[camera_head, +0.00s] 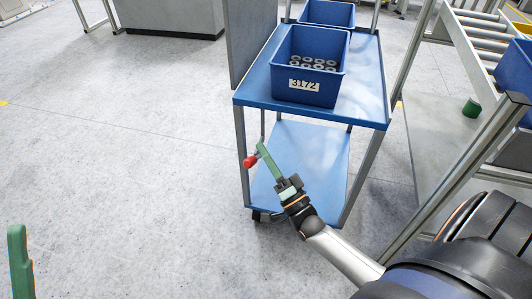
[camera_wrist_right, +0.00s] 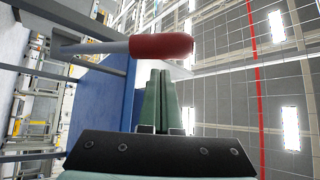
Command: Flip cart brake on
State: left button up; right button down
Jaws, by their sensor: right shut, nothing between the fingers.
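The blue cart (camera_head: 365,95) stands in the middle of the head view. Its brake lever has a red grip (camera_head: 250,162), which sticks out at the cart's near left post. In the right wrist view the red grip (camera_wrist_right: 160,46) sits on a grey rod and lies across the view, just beyond the fingertips. My right gripper (camera_head: 262,149) is shut and empty, its green fingers close beside the grip; I cannot tell whether they touch it. Part of my left gripper (camera_head: 20,262) shows at the left edge; its opening cannot be judged.
A blue bin labelled 3172 (camera_head: 307,88) with several round parts stands on the cart's top shelf, with another blue bin (camera_head: 328,13) behind. The lower shelf (camera_head: 318,150) looks empty. A roller conveyor (camera_head: 480,35) is at right. Floor to the left is clear.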

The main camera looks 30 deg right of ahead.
pick_arm(q)
jog(key=shift+n, duration=0.8)
jog(key=shift+w+d+f+b, duration=0.1)
jog(key=shift+f+b, duration=1.1)
jog(key=shift+f, duration=0.25)
jog(key=shift+w+d+f+b, duration=0.1)
jog(key=shift+f+b, duration=1.05)
jog(key=shift+f, duration=0.3)
pick_arm(e)
jog(key=shift+s+a+f+n+t+y, duration=0.3)
jog(key=shift+f+n+y, duration=0.1)
jog(key=shift+n+y, duration=0.35)
jog(key=shift+s+a+f+n+t+y, duration=0.2)
jog(key=shift+f+n+y, duration=0.3)
jog(key=shift+n, duration=0.4)
jog(key=shift+s+a+f+n+t+y, duration=0.2)
jog(key=shift+a+f+n+y, duration=0.15)
jog(key=shift+n+y, duration=0.45)
jog(key=shift+r, duration=0.1)
jog(key=shift+s, duration=0.1)
